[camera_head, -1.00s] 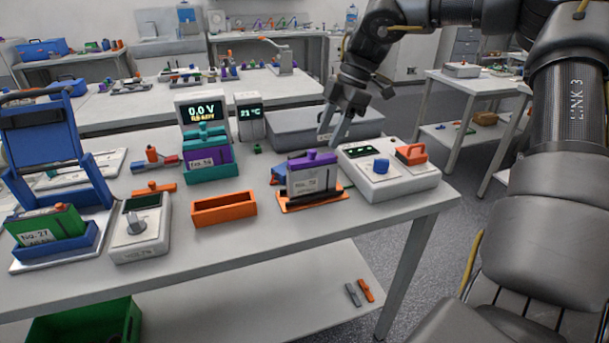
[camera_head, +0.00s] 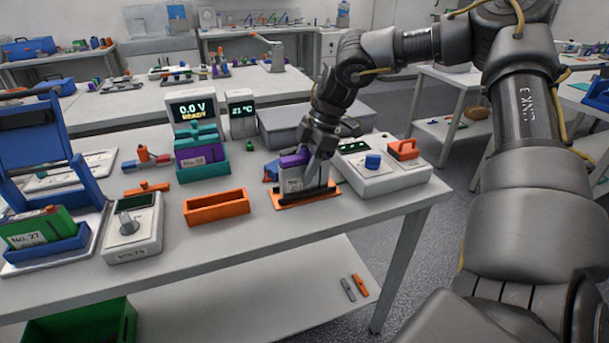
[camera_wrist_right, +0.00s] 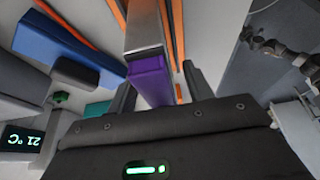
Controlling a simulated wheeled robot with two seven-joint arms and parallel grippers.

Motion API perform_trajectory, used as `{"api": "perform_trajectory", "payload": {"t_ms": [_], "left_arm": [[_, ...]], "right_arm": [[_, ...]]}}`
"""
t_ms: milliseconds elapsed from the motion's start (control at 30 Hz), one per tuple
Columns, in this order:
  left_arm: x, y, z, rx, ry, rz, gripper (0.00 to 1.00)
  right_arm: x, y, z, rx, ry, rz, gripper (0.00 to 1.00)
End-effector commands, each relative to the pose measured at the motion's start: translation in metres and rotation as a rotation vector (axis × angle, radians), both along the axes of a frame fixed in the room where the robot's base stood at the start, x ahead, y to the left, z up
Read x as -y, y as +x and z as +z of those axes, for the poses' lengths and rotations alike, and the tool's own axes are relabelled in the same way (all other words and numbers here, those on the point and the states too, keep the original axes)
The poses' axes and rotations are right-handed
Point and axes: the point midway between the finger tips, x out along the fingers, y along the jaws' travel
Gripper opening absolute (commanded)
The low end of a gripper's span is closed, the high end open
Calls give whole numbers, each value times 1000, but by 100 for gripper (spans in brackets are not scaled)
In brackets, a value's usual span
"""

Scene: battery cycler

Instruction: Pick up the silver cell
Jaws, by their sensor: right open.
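The silver cell (camera_head: 293,182), with a purple top, stands upright on an orange base near the table's right side. My right gripper (camera_head: 313,163) is at the top of the cell and partly covers it. In the right wrist view the cell's silver body (camera_wrist_right: 143,28) and purple top (camera_wrist_right: 150,80) lie between the two fingers (camera_wrist_right: 158,88), which are apart. The gripper is open, and I cannot tell whether a finger touches the cell. My left gripper is not in view.
A white box with a blue knob (camera_head: 383,180) stands close right of the cell. An empty orange tray (camera_head: 216,208) is to its left. A teal holder (camera_head: 203,170) with a purple cell is behind left, and a grey case (camera_head: 285,125) behind. The table's front strip is bare.

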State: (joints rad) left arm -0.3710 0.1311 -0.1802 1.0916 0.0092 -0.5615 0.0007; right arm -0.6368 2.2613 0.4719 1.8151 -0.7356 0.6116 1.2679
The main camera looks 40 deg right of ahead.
Motion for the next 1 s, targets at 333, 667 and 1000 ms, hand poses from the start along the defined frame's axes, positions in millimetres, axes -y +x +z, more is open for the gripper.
{"api": "perform_trajectory", "payload": {"t_ms": [333, 667, 1000], "left_arm": [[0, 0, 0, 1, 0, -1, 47], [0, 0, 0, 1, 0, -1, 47], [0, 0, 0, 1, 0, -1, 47]], "right_arm": [[-1, 0, -2, 1, 0, 0, 39], [0, 0, -2, 1, 0, 0, 0], [-1, 1, 0, 4, 1, 0, 0]]}}
